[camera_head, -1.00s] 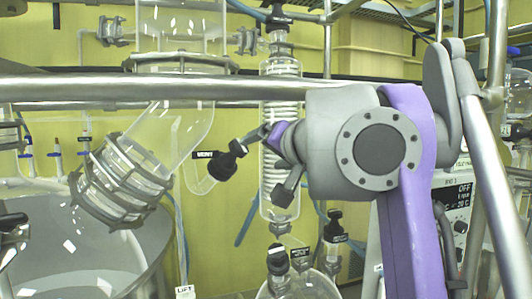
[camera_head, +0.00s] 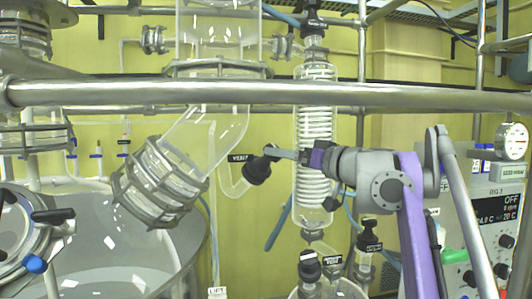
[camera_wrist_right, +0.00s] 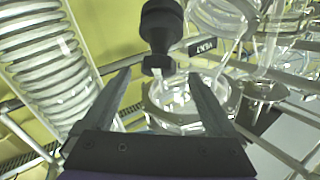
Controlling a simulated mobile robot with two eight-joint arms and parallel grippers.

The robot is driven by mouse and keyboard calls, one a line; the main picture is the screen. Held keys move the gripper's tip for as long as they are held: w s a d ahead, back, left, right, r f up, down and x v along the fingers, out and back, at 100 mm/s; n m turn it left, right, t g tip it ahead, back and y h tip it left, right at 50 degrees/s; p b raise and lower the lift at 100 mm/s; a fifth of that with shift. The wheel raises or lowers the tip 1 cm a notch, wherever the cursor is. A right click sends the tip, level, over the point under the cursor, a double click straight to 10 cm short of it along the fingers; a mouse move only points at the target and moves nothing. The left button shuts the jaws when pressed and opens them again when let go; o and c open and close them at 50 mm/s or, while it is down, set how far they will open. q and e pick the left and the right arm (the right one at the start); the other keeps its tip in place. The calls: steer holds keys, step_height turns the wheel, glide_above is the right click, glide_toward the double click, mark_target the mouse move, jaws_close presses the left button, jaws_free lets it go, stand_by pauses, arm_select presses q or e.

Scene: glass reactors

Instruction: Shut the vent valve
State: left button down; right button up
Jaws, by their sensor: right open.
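The vent valve (camera_head: 257,169) is a black knob on a short glass side arm, with a black label beside it, left of the coiled condenser. In the right wrist view its black knob (camera_wrist_right: 161,28) stands upper middle, next to a label reading VENT (camera_wrist_right: 203,46). My right gripper (camera_head: 272,152) reaches in from the right, its finger at the knob in the head view. In the right wrist view my right gripper (camera_wrist_right: 160,88) is open, with the knob's narrower end between the fingertips. I cannot tell whether the fingers touch it. My left gripper is not in view.
The glass condenser (camera_head: 316,140) stands close behind my right gripper. A steel rail (camera_head: 270,94) crosses above. A clamped glass neck (camera_head: 158,182) is at the left, over a large vessel. More black-knobbed valves (camera_head: 309,265) sit below.

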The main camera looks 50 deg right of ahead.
steer(key=w, duration=0.5)
steer(key=w+d, duration=0.1)
steer(key=w, duration=0.2)
steer(key=shift+w, duration=0.1)
steer(key=shift+c, duration=0.2)
steer(key=c, duration=1.3)
steer(key=shift+c, duration=0.2)
steer(key=shift+m+h, duration=0.5)
steer(key=m+h, duration=0.1)
steer(key=m+g+h, duration=0.1)
steer(key=m, duration=0.1)
steer(key=m+g+h, duration=0.1)
steer(key=shift+d+f+m, duration=0.15)
steer(key=shift+d+m, duration=0.15)
steer(key=shift+m, duration=0.1)
steer(key=shift+s+d+f+m+g+h, duration=0.15)
steer(key=shift+m+g+h, duration=0.4)
steer(key=shift+m, duration=0.35)
steer(key=shift+s+d+m+g+h, duration=0.1)
steer(key=shift+m+g+h, duration=0.35)
steer(key=shift+m+g, duration=0.35)
steer(key=shift+m, duration=0.4)
